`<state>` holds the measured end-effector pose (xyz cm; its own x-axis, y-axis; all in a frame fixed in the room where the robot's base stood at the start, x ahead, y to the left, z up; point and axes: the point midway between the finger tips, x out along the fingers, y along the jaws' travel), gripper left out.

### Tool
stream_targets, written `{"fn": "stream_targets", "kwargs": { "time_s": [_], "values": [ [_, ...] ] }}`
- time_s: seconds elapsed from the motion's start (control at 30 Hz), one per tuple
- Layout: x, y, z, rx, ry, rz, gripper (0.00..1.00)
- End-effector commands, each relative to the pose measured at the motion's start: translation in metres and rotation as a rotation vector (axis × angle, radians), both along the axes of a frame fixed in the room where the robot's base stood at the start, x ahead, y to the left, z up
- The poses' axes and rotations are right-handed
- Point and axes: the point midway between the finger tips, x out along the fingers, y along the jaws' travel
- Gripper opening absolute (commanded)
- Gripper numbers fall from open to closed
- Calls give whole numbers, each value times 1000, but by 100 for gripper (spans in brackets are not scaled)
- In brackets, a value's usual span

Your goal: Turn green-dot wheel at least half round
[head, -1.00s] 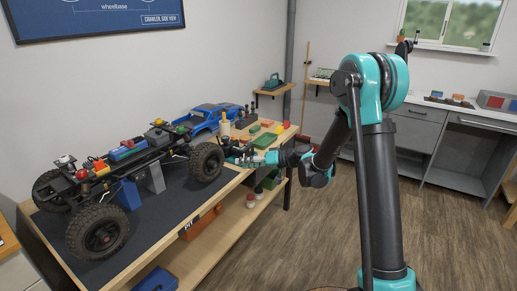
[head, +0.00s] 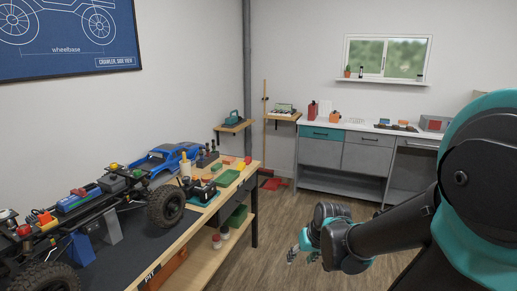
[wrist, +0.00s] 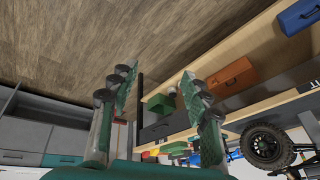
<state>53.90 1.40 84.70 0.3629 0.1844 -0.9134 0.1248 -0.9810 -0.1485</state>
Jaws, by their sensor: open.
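The crawler chassis (head: 104,192) stands on a dark mat on the workbench at left. Its near right wheel (head: 165,205) is black and knobbly; another wheel (head: 45,277) is cut off at the lower left. A wheel also shows in the wrist view (wrist: 267,147), at the lower right. No green dot can be made out on any wheel, so I cannot tell which is the green-dot one. My gripper (head: 304,246) is off the bench, over the floor to the right of the wheels. In the wrist view its fingers (wrist: 160,95) are apart with nothing between them.
The workbench (head: 182,237) has a lower shelf with a green box (wrist: 234,104), an orange toolbox (wrist: 232,76) and a blue toolbox (wrist: 299,16). A blue truck body (head: 165,158) lies behind the chassis. Grey cabinets (head: 320,153) line the back. Wooden floor right of the bench is open.

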Motion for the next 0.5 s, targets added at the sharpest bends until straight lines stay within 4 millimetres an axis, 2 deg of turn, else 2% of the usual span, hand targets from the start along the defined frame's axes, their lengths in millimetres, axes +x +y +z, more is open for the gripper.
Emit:
{"fn": "stream_targets", "kwargs": {
  "time_s": [0.03,0.1,0.23,0.4,0.5],
  "values": [
    [-14,-14,-4,-35,3,-32,48],
    [-28,-30,-10,-78,9,-68,48],
    [-45,-49,-15,-130,13,-113,48],
    [-50,-55,-17,-149,14,-128,48],
    [-44,-49,-15,-131,15,-114,48]
  ]
}}
